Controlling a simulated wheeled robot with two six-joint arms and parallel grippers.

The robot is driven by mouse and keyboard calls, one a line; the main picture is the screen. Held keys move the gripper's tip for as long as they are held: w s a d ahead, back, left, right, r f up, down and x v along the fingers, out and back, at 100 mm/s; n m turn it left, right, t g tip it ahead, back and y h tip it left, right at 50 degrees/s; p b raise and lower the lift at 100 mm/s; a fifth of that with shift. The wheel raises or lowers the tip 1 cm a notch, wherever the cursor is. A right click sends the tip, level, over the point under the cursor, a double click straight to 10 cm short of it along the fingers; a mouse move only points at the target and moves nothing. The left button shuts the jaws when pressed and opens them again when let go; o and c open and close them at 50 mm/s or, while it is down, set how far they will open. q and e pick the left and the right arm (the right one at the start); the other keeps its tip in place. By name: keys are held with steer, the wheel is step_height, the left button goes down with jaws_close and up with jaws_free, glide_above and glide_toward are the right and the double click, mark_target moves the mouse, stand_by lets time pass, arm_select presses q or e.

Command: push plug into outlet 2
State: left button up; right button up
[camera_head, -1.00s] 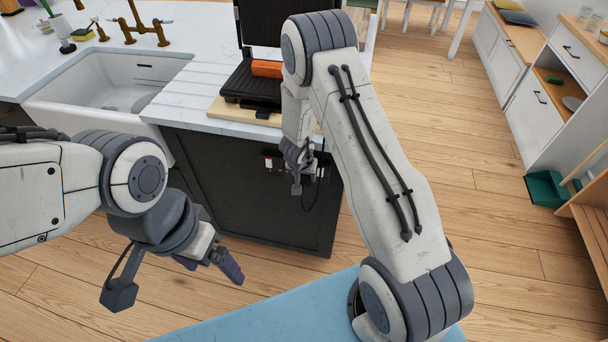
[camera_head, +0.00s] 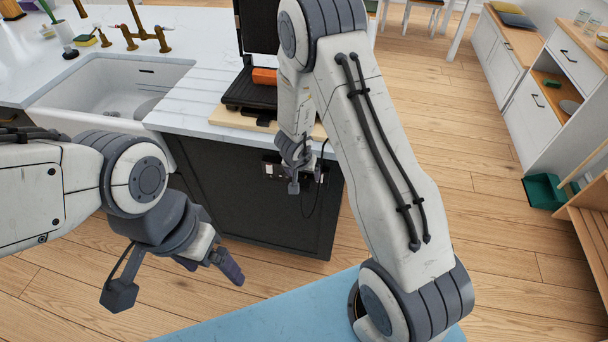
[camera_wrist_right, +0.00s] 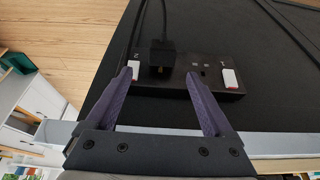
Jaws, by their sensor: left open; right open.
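The black plug (camera_wrist_right: 161,52) with its cord shows in the right wrist view, at the left half of the dark outlet panel (camera_wrist_right: 182,84). Brassy metal shows at its lower edge; I cannot tell how far it is seated. The panel's right socket (camera_wrist_right: 203,72) is empty. My right gripper (camera_wrist_right: 160,78) is open, one finger on each side of the plug in the picture, and holds nothing. In the head view the panel (camera_head: 271,166) is on the dark island side, partly hidden by my right gripper (camera_head: 294,182). My left gripper (camera_head: 225,262) is open and empty, away from the island.
White rocker switches sit at both ends of the panel (camera_wrist_right: 230,78). The worktop (camera_head: 190,105) overhangs the panel and bears a grill (camera_head: 245,92) on a board. A cord (camera_head: 314,195) hangs beside my right gripper.

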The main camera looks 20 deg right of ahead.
steer(key=p+v, duration=0.1)
steer(key=v, duration=0.2)
steer(key=shift+a+r, duration=0.15)
steer(key=shift+a, duration=0.1)
steer(key=shift+c, duration=0.4)
